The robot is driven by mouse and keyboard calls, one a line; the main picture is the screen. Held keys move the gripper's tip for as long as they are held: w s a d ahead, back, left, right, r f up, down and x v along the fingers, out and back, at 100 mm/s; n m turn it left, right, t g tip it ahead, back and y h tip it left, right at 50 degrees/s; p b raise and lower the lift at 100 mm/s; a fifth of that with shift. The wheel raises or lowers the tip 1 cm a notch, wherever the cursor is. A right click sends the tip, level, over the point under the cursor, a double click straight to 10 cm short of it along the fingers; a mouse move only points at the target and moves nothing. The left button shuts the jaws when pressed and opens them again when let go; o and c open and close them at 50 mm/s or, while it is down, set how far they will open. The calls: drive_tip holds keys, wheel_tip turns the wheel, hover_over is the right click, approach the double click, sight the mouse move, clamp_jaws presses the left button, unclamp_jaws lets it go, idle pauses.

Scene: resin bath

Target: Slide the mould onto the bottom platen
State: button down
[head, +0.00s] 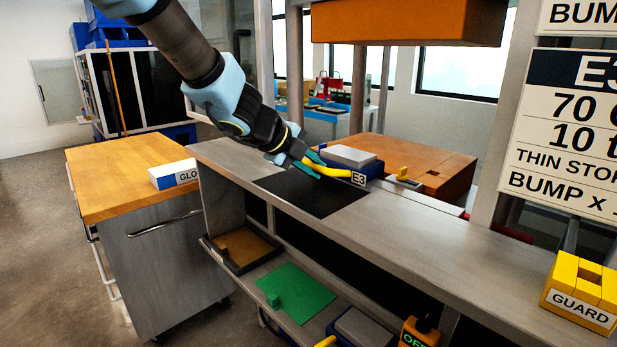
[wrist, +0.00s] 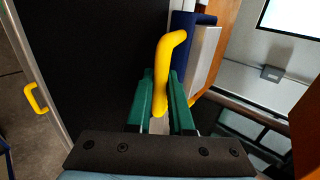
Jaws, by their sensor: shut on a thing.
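The mould (head: 350,157) is a dark blue slab with a light grey top, a yellow handle and an E3 label. It lies flat at the far edge of the black pad on the grey bench, beside the orange-brown bottom platen (head: 440,163). I cannot tell whether it overlaps the platen. My gripper (head: 308,165) is shut on the yellow handle (head: 332,172). In the wrist view the handle (wrist: 172,50) stands between the green fingers (wrist: 160,105), with the mould's blue and grey side (wrist: 203,58) to the right.
The orange upper platen (head: 410,22) hangs above, between posts. A small yellow-topped stop (head: 403,175) sits right of the mould. The bench (head: 440,235) is clear towards the yellow GUARD block (head: 580,292). A lower shelf holds a green plate (head: 297,293) and other pieces. A GLO-labelled box (head: 173,175) stands left.

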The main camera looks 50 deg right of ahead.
sight(352, 150)
drive_tip(key=shift+s+d+p, duration=0.2)
drive_tip(key=shift+d+p, duration=1.15)
drive_tip(key=shift+d, duration=1.4)
drive_tip(key=d+p, duration=0.3)
drive_tip(key=d, duration=0.1)
drive_tip(key=d+p, duration=0.2)
drive_tip(key=shift+s+d+r+p, duration=0.2)
drive_tip(key=shift+d+r+p, duration=0.1)
drive_tip(key=shift+d, duration=0.1)
drive_tip(key=shift+d+f+p, duration=0.25)
drive_tip(key=shift+d+p, duration=0.35)
drive_tip(key=shift+d, duration=0.2)
drive_tip(key=c, duration=0.7)
unclamp_jaws()
